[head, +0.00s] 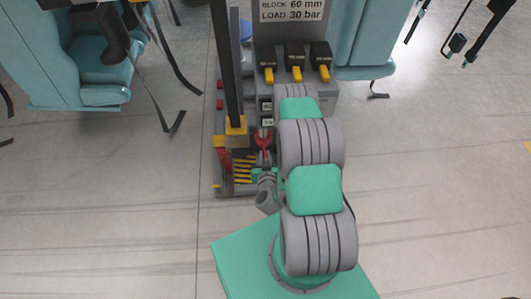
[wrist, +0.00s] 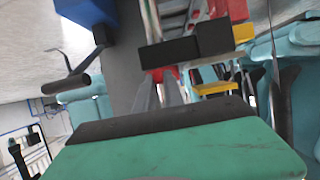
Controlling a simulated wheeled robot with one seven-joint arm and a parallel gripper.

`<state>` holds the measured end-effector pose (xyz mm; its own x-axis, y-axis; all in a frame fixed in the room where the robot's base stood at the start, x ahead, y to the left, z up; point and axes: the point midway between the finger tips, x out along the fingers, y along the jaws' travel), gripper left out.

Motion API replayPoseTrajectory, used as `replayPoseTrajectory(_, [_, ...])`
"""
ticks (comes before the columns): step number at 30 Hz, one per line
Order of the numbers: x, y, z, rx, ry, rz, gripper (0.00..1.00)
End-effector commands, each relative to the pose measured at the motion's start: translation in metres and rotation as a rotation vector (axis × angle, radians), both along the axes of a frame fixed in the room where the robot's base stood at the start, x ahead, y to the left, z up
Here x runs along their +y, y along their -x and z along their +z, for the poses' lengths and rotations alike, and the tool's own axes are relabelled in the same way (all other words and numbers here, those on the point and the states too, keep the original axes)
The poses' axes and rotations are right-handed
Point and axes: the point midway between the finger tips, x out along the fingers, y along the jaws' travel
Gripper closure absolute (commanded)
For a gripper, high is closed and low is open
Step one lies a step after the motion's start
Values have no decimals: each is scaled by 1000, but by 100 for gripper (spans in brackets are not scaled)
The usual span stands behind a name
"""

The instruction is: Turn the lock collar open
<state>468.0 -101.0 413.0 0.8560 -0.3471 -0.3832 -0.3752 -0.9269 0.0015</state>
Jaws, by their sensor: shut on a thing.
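My gripper (head: 263,158) is at the front of the grey machine, right of the dark upright post. It is shut on a small red part (head: 263,139), which I take to be the lock collar or its handle. In the wrist view the two grey fingers of my gripper (wrist: 160,88) reach up to the red part (wrist: 160,74). Dark blocks hide much of what lies behind it. How far the collar is turned cannot be told.
The dark post (head: 228,70) stands on a yellow block (head: 236,127) close left of my gripper. Several yellow-tipped levers (head: 296,73) are on the machine behind. Teal seats (head: 96,60) stand left and right (head: 362,40). The floor (head: 440,180) at right is clear.

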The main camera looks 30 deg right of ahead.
Motion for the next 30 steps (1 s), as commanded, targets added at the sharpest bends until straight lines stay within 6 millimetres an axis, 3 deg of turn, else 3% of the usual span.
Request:
replayPoseTrajectory(11, [2, 1, -1, 1, -4, 0, 100])
replayPoseTrajectory(12, [2, 0, -1, 0, -2, 0, 86])
replayPoseTrajectory(20, [1, 0, -1, -1, -2, 0, 65])
replayPoseTrajectory(30, [4, 3, 5, 1, -1, -1, 65])
